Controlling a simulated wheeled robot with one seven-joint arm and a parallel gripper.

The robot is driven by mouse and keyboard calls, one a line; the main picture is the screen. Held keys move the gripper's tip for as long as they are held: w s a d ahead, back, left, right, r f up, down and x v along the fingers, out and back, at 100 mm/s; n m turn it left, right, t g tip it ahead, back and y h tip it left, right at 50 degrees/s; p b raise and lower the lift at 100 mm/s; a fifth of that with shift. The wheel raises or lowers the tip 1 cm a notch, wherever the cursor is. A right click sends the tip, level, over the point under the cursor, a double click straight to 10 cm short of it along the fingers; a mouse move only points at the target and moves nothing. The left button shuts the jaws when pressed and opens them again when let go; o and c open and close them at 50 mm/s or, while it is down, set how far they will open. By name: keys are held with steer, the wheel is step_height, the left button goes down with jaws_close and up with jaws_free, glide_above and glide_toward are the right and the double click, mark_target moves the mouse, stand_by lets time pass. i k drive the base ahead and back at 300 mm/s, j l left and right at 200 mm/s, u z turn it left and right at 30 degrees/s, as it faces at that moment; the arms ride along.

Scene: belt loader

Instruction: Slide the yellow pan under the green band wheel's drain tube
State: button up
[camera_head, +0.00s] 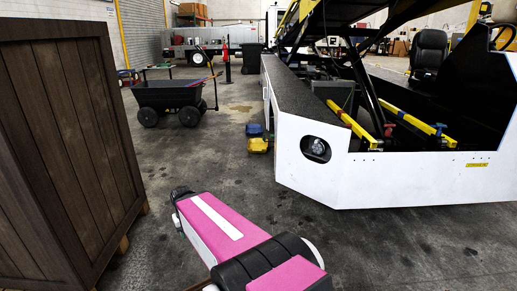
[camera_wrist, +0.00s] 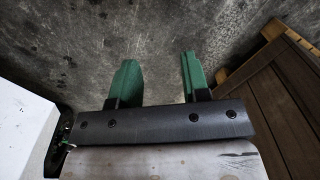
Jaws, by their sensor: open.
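My gripper (camera_wrist: 157,68) shows in the wrist view with its two green fingers apart. Nothing is between them, only grey concrete floor beyond. In the head view my pink arm reaches over the floor and the fingers cannot be made out. I cannot pick out a yellow pan, a green band wheel or a drain tube for certain. A small yellow object (camera_head: 258,146) lies on the floor by the loader's left side, with a blue object (camera_head: 254,130) behind it. Yellow bars (camera_head: 350,121) with small red and blue parts lie inside the loader.
The white belt loader (camera_head: 400,180) fills the right of the head view. A large brown wooden crate (camera_head: 70,130) stands close on the left and also shows in the wrist view (camera_wrist: 285,105). A black cart (camera_head: 168,97) stands further back.

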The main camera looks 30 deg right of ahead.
mark_target(255, 144)
steer(key=i+z, duration=0.45)
steer(key=i, duration=5.85)
steer(key=i+z, duration=0.2)
steer(key=z, duration=0.25)
steer(key=i+j+z, duration=0.1)
steer(key=z, duration=0.35)
steer(key=i+j+z, duration=0.15)
steer(key=z, duration=0.85)
steer(key=i+j, duration=0.05)
